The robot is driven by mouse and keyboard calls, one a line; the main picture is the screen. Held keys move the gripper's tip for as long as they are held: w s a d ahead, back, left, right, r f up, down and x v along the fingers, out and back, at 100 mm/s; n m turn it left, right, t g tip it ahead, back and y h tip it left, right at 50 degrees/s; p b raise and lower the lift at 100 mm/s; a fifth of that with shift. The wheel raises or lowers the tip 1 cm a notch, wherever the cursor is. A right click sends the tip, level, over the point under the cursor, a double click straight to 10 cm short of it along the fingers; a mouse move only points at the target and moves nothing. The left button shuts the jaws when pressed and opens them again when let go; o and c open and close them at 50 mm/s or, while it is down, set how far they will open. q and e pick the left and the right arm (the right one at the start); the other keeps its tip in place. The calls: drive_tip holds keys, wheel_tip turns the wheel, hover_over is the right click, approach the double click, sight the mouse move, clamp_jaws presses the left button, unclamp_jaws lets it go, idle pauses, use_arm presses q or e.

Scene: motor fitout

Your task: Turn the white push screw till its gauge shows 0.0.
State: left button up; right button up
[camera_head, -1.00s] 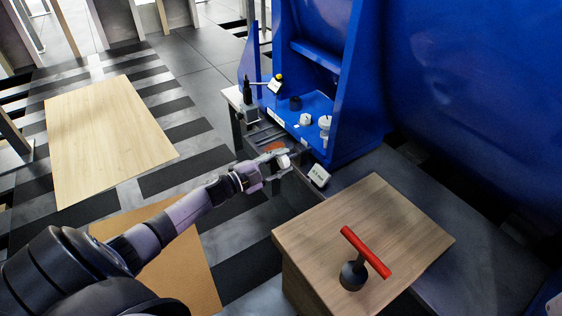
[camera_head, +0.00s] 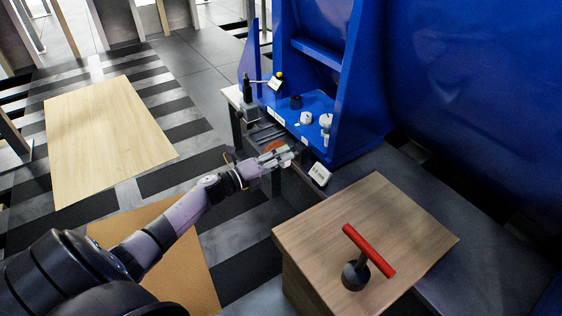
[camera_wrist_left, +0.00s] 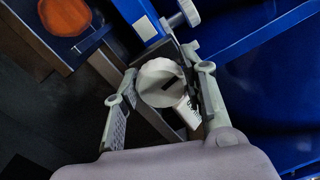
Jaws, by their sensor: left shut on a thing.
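The white push screw (camera_wrist_left: 158,80) has a round head with a dark slot and sits between the fingers of my left gripper (camera_head: 290,153) in the left wrist view. The left gripper (camera_wrist_left: 163,84) is shut on its head, one finger on each side. In the head view the fingers mostly hide the screw. A small white gauge (camera_head: 319,175) stands just right of the gripper; its digits are too small to read. Part of the gauge (camera_wrist_left: 188,113) also shows beside the screw in the left wrist view. My right gripper is not in view.
A blue machine frame (camera_head: 350,110) with white and black knobs on its ledge stands just behind the gripper. A wooden block (camera_head: 400,215) with a red T-handle (camera_head: 368,250) is at the front right. An orange round thing (camera_wrist_left: 64,15) lies at the upper left in the wrist view.

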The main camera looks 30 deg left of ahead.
use_arm(q)
drive_tip(key=shift+d+f+m+b, duration=0.15)
drive_tip(key=shift+m+b, duration=0.2)
drive_tip(key=shift+m, duration=0.85)
drive_tip(key=shift+s, duration=0.1)
drive_tip(key=o, duration=1.2)
drive_tip(key=shift+c, duration=0.2)
drive_tip(key=v, duration=1.2)
